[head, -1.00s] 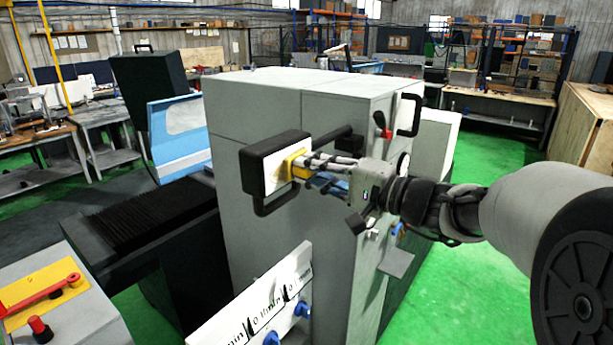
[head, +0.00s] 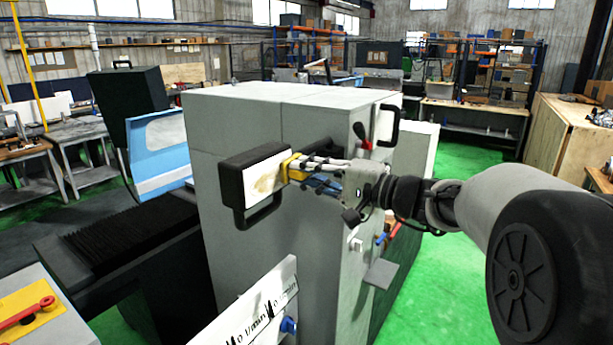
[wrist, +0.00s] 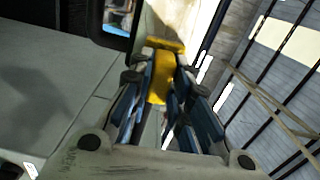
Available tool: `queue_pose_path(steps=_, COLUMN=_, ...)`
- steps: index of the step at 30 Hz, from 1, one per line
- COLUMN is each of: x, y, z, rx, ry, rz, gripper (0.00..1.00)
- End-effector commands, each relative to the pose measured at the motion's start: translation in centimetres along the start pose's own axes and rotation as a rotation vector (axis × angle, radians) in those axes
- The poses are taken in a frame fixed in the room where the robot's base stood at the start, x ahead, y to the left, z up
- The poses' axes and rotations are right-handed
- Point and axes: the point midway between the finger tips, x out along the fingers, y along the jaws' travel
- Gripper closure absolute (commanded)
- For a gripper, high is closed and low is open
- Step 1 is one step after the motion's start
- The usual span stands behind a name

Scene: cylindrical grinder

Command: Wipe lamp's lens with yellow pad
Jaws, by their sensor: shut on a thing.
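The lamp (head: 238,180) is a black box with a handle below it, mounted at the side of the grey machine. Its pale lens (head: 266,180) faces right and carries a brownish smudge. My gripper (head: 297,167) is shut on the yellow pad (head: 290,168), at the right edge of the lens. In the wrist view the yellow pad (wrist: 162,75) sits between the blue-grey fingers, with its front edge up by the pale lens (wrist: 180,22). It looks close to or touching the lens; I cannot tell which.
The grey machine cabinet (head: 300,110) stands behind the lamp, with a black handle (head: 390,126) and a red-knobbed lever (head: 361,133). A white marked panel (head: 255,308) stands below. Green floor (head: 430,270) lies open to the right.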

Motion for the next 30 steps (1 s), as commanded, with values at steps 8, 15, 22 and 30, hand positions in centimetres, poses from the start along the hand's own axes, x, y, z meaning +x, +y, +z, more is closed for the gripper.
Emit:
queue_pose_path(steps=8, x=0.1, y=0.1, z=1.6, rx=-0.003, ry=-0.004, rz=-0.003, gripper=1.0)
queue_pose_path(steps=15, x=0.0, y=-0.1, z=3.6, rx=-0.003, ry=-0.003, rz=-0.002, gripper=1.0)
queue_pose_path(steps=22, x=0.0, y=-0.2, z=4.4, rx=-0.001, ry=-0.003, rz=-0.002, gripper=1.0)
queue_pose_path(steps=30, x=0.0, y=-0.2, z=6.6, rx=-0.002, ry=-0.003, rz=-0.003, gripper=1.0)
